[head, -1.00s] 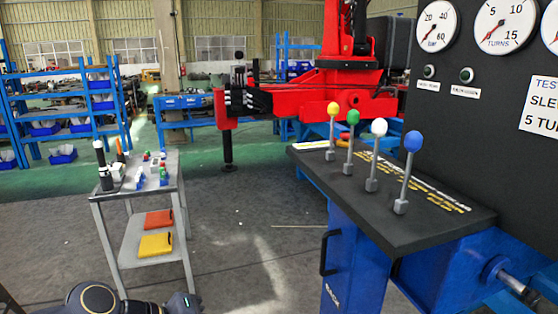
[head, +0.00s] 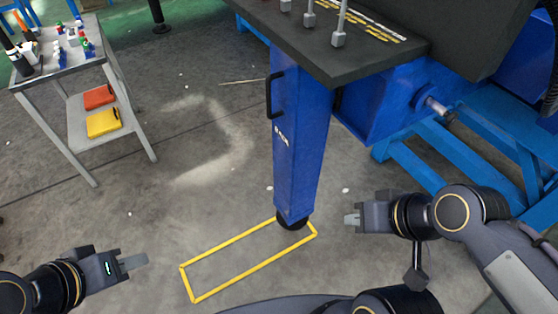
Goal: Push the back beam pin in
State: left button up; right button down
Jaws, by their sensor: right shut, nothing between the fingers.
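A silver rod with a dark end (head: 438,108) sticks out of a round blue boss on the blue beam box at the upper right. I cannot tell for sure that it is the back beam pin. The blue leg (head: 300,140) marked "BACK" stands upright in the middle, with a black handle on its left side. My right gripper (head: 352,220) is shut and empty, right of the leg's foot and below the rod, apart from both. My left gripper (head: 135,262) is low at the left, over the floor and far from the leg; its finger gap does not show clearly.
A yellow floor outline (head: 232,288) runs left from the leg's foot. A grey trolley (head: 75,62) with small parts stands at the upper left. The black control panel shelf (head: 350,50) overhangs the leg. Blue frame rails (head: 490,150) lie right. The floor between trolley and leg is clear.

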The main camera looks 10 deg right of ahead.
aim_at(451, 117)
jog(key=l+z, duration=0.25)
jog(key=z, duration=0.2)
jog(key=l+z, duration=0.25)
jog(key=z, duration=0.2)
jog(key=i+l+z, duration=0.1)
jog(key=l, duration=0.3)
jog(key=i+l+z, duration=0.1)
jog(key=l, duration=0.3)
jog(key=i+l+z, duration=0.1)
jog(key=l, duration=0.3)
jog(key=i+l+z, duration=0.1)
jog(key=l, duration=0.25)
jog(key=i+l+z, duration=0.1)
jog(key=l, duration=0.3)
jog(key=i+l+u, duration=0.1)
jog(key=u, duration=0.2)
jog(key=l+u, duration=0.25)
jog(key=j+u, duration=0.1)
jog(key=u, duration=0.75)
jog(key=z, duration=1.4)
jog(key=u, duration=0.15)
jog(key=i+j, duration=0.05)
